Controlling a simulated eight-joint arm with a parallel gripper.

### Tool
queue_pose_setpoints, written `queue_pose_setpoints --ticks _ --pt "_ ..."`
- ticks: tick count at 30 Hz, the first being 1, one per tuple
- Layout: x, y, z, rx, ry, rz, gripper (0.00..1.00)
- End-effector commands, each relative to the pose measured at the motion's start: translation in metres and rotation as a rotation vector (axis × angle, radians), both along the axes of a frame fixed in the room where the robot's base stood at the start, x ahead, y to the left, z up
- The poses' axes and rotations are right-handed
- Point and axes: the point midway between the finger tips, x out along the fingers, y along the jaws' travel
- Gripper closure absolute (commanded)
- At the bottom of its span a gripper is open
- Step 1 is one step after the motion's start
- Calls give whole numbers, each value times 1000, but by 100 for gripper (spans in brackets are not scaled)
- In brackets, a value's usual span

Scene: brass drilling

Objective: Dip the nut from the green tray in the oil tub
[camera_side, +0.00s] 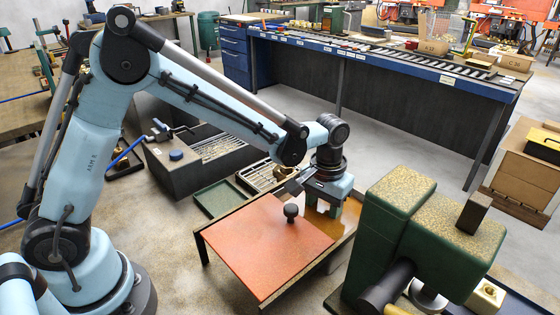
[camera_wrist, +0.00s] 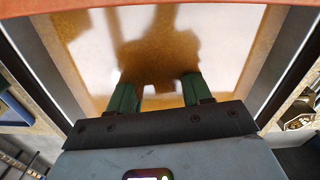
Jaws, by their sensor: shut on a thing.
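The oil tub (camera_side: 348,222) is a low, dark-rimmed box of amber liquid. An orange-red lid (camera_side: 262,245) with a dark knob covers its left part. My gripper (camera_side: 322,209) points down over the uncovered part, its fingers at or in the oil; the exact depth is unclear. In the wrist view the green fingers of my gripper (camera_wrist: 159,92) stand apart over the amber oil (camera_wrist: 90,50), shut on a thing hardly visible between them. The nut cannot be made out there. The green tray (camera_side: 214,199) behind the tub looks empty.
A green machine (camera_side: 400,230) stands close to the right of the tub. Behind the tub are a grey box (camera_side: 180,165) and a slotted tray (camera_side: 262,176). A long blue bench (camera_side: 400,62) runs along the back. Open floor lies between bench and tub.

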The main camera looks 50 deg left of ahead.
Motion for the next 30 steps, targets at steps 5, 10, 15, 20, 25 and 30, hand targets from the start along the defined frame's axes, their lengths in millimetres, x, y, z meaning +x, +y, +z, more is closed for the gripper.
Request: queue_pose_setpoints --ticks 5,10,15,20,25,30 --pt "0 0 14 0 0 0 99" --pt "0 0 26 0 0 0 99" --pt "0 0 37 0 0 0 99" --pt "0 0 49 0 0 0 99" --pt "0 0 61 0 0 0 99" --pt "0 0 73 0 0 0 99"
